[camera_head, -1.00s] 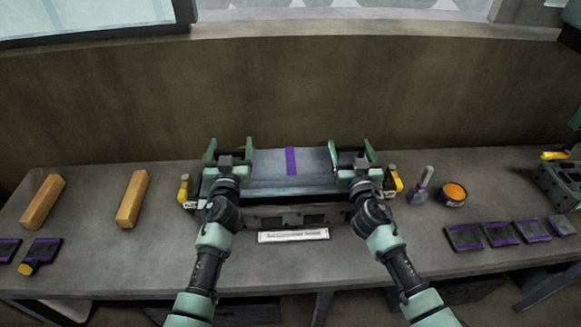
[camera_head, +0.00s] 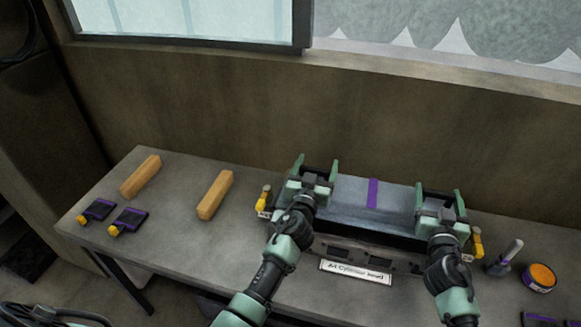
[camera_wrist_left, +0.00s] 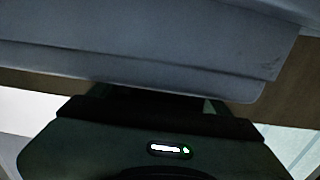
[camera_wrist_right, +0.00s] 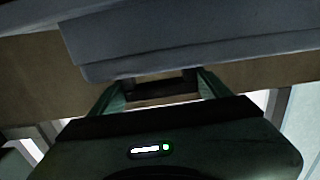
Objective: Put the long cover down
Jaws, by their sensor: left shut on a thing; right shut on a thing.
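The long cover (camera_head: 350,198) is a grey metal piece with a purple stripe across its middle. It is held level above the cylinder head (camera_head: 350,256), which bears a white label. My left gripper (camera_head: 314,180) is shut on the cover's left end. My right gripper (camera_head: 438,207) is shut on its right end. The cover's grey underside fills the top of the left wrist view (camera_wrist_left: 140,50) and of the right wrist view (camera_wrist_right: 190,38). Whether the cover touches the head below is hidden.
Two wooden blocks, one at the far left (camera_head: 141,176) and one nearer (camera_head: 215,195), lie apart on the bench (camera_head: 175,245). Two purple-edged dark pieces (camera_head: 128,220) lie front left. A grey-handled tool (camera_head: 504,258) and an orange-topped tin (camera_head: 540,277) stand at right. Bench space around the blocks is bare.

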